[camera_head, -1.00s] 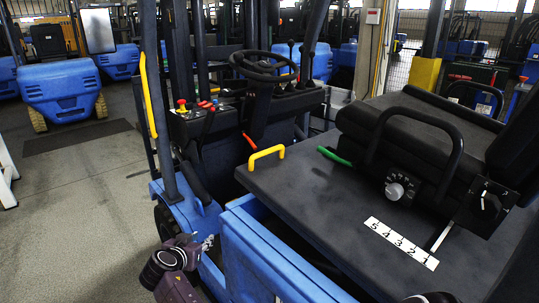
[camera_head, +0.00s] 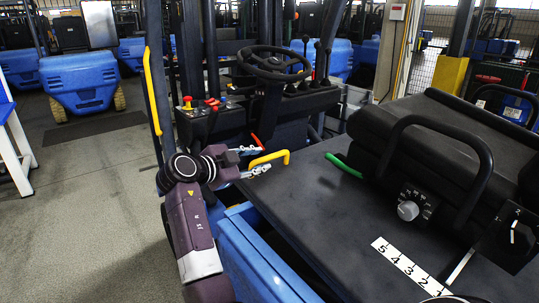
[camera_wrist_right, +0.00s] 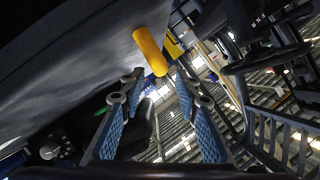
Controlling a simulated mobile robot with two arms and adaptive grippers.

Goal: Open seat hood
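The seat hood (camera_head: 315,190) is a flat dark grey panel under the black seat, and it looks closed on the blue body. In the right wrist view, the yellow handle (camera_wrist_right: 150,48) reaches down to the gap between the open fingertips (camera_wrist_right: 158,82). The fingers do not look closed on it; exact contact cannot be told. My left gripper is not in view.
The steering wheel (camera_head: 275,63) and levers stand behind the hood. A yellow grab bar (camera_head: 152,90) rises to the left. The black seat (camera_head: 435,135) with an armrest loop covers the hood's right part. A green lever (camera_head: 343,165) lies beside the seat. Open floor (camera_head: 90,190) is at left.

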